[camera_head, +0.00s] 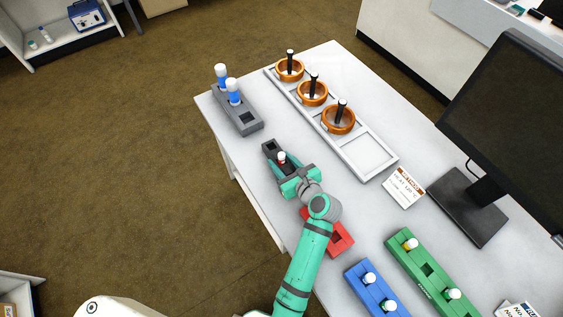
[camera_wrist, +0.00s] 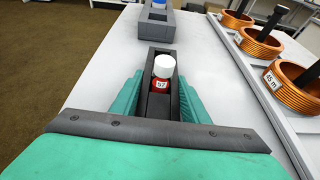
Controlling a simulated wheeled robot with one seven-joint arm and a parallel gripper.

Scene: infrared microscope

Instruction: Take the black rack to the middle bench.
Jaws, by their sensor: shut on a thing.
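The black rack (camera_head: 269,148) is on or just above the white bench, in front of my arm. It also shows in the wrist view (camera_wrist: 156,50), between the green fingers. A vial with a white cap and red label (camera_wrist: 163,71) stands in the rack; its cap shows in the head view (camera_head: 281,156). My gripper (camera_head: 289,171) is shut on the black rack, with one finger along each side; it also shows in the wrist view (camera_wrist: 158,100). I cannot tell whether the rack touches the bench. Part of the rack is hidden by my gripper.
A grey rack (camera_head: 243,122) with blue vials stands just beyond. A white tray (camera_head: 365,152) with several copper coils lies to the right. A red rack (camera_head: 338,240), a blue rack (camera_head: 356,275) and a green rack (camera_head: 420,262) are nearer. A monitor (camera_head: 510,110) stands at right.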

